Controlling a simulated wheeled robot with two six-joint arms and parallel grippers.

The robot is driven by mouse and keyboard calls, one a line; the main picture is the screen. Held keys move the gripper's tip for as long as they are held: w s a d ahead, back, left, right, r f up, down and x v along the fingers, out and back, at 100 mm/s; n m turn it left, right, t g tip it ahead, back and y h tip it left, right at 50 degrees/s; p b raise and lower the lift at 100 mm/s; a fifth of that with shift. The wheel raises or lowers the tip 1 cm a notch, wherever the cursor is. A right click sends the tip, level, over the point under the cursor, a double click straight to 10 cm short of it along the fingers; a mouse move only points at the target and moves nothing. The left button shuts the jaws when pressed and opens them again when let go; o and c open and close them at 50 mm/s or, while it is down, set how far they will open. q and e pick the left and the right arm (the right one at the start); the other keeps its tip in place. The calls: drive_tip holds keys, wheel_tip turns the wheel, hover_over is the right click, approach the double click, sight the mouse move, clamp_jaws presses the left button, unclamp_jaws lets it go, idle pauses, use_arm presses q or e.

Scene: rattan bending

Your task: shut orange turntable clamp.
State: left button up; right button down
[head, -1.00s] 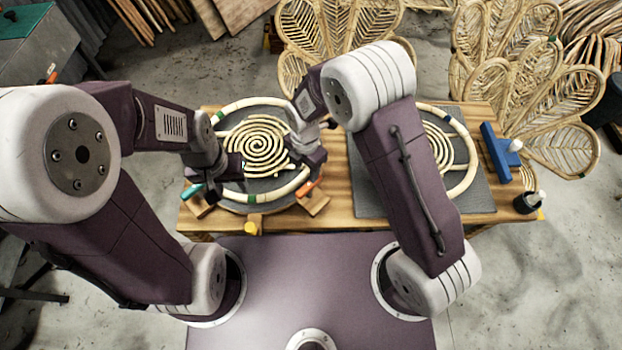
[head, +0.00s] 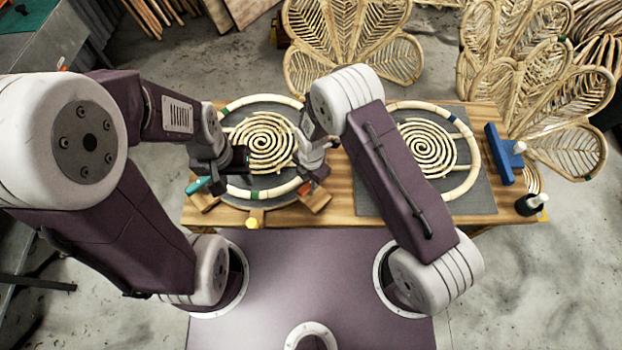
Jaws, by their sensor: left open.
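The turntable (head: 285,197) lies on the left half of the wooden bench and bears a rattan ring around a spiral (head: 262,142). The orange clamp (head: 305,188) sits at its front right rim, partly hidden by my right gripper (head: 314,172), which is right over it. Whether the fingers touch the clamp or are closed I cannot tell. My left gripper (head: 232,163) is open over the left side of the turntable, near the teal clamp (head: 197,186). A yellow clamp knob (head: 252,223) is at the front.
A second rattan ring and spiral (head: 428,150) lies on a grey mat (head: 480,200) at right, partly behind my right arm. A blue tool (head: 498,153) and a dark pot (head: 530,204) stand at the bench's right end. Rattan leaf panels (head: 350,40) stand behind the bench.

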drive_tip(key=shift+m, duration=0.3)
drive_tip(key=m+b, duration=0.1)
drive_tip(key=m, duration=0.2)
drive_tip(key=m+b, duration=0.1)
drive_tip(key=m, duration=0.4)
drive_tip(key=m+b, duration=0.1)
drive_tip(key=m, duration=0.4)
drive_tip(key=shift+w+r+m+b, duration=0.1)
drive_tip(key=shift+m+b, duration=0.35)
drive_tip(key=shift+m, duration=1.65)
drive_tip(key=shift+a, duration=0.1)
drive_tip(key=shift+m, duration=0.3)
drive_tip(key=c, duration=1.5)
unclamp_jaws()
drive_tip(key=o, duration=0.3)
